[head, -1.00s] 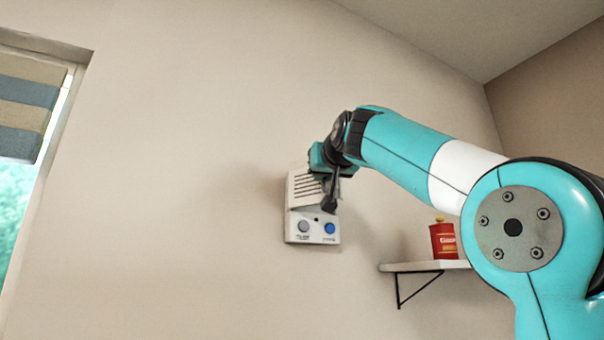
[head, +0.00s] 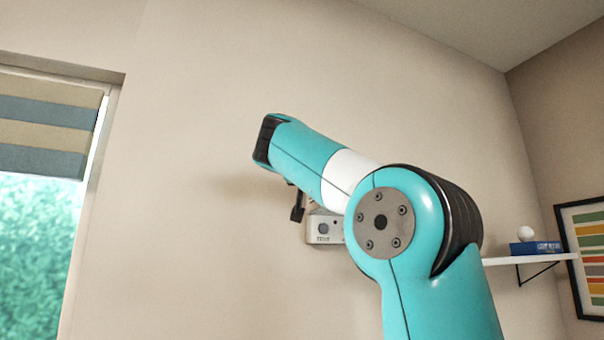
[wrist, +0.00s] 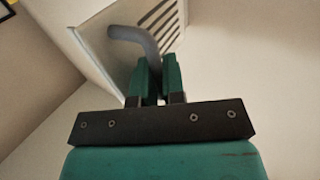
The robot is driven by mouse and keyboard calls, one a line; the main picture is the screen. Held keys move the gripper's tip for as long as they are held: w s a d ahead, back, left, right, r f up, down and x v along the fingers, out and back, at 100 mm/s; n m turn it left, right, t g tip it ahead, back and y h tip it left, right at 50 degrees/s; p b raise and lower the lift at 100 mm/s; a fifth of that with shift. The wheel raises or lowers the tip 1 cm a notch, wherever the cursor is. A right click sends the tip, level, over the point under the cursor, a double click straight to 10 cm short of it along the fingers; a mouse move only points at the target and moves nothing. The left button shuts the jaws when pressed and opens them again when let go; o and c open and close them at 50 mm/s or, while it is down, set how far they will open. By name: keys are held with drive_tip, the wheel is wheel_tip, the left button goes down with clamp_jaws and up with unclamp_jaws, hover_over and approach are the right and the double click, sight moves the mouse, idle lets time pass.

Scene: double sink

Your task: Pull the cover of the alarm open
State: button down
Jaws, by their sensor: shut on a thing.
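The alarm (head: 324,229) is a pale wall box with a round grey button. In the head view my arm hides its right side and upper part. In the wrist view the cover (wrist: 112,54) is a pale panel with dark slots at its upper right. A grey curved handle (wrist: 133,35) stands out from it. My gripper (wrist: 158,82) has its green fingers closed on the handle's lower end.
A white shelf (head: 530,259) at the right holds a blue box (head: 536,247) with a white ball (head: 525,233) on it. A framed striped picture (head: 588,255) hangs beyond. A window with a striped blind (head: 45,125) is at the left. The wall between window and alarm is bare.

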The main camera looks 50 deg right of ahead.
drive_tip(key=shift+s+r, duration=0.1)
drive_tip(key=shift+r, duration=0.3)
drive_tip(key=c, duration=1.2)
unclamp_jaws()
drive_tip(key=shift+c, duration=0.2)
drive_tip(key=shift+h, duration=0.3)
